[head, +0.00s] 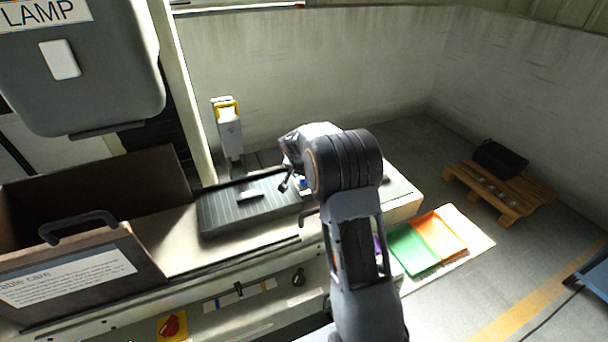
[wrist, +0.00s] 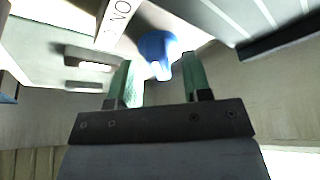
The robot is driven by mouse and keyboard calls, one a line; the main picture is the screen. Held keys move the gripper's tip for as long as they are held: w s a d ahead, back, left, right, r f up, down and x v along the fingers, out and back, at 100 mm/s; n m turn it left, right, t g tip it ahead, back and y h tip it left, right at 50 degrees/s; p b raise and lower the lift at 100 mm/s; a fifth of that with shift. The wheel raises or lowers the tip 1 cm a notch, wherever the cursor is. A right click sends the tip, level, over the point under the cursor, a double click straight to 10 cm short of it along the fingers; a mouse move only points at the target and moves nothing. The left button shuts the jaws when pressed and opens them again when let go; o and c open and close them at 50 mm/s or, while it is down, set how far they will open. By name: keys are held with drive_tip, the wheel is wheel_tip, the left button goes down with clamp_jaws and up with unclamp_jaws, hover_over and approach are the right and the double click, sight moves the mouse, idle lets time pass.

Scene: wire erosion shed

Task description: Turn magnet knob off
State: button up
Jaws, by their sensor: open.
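A blue knob (wrist: 157,45) shows in the wrist view, beyond and between the green fingers of my gripper (wrist: 158,82). A white label (wrist: 118,22) with letters that look like an upside-down ON lies beside it. The fingers are apart, with nothing clearly held; I cannot tell whether they touch the knob. In the head view my gripper (head: 285,185) is at the right end of the dark ribbed plate (head: 225,216). A small blue patch (head: 303,183) shows beside it, mostly hidden by my wrist. The knob's setting cannot be read.
A brown box (head: 150,185) with a handle stands left of the plate. The front panel holds a black knob (head: 299,277) and a red knob (head: 172,325). Green (head: 413,249) and orange (head: 440,236) trays lie at right. A low pallet (head: 500,192) stands farther off.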

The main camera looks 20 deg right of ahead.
drive_tip(key=shift+w+d+f, duration=0.1)
drive_tip(key=shift+d+f, duration=0.05)
drive_tip(key=shift+f, duration=0.2)
drive_tip(key=shift+c, duration=0.4)
drive_tip(key=c, duration=0.7)
clamp_jaws()
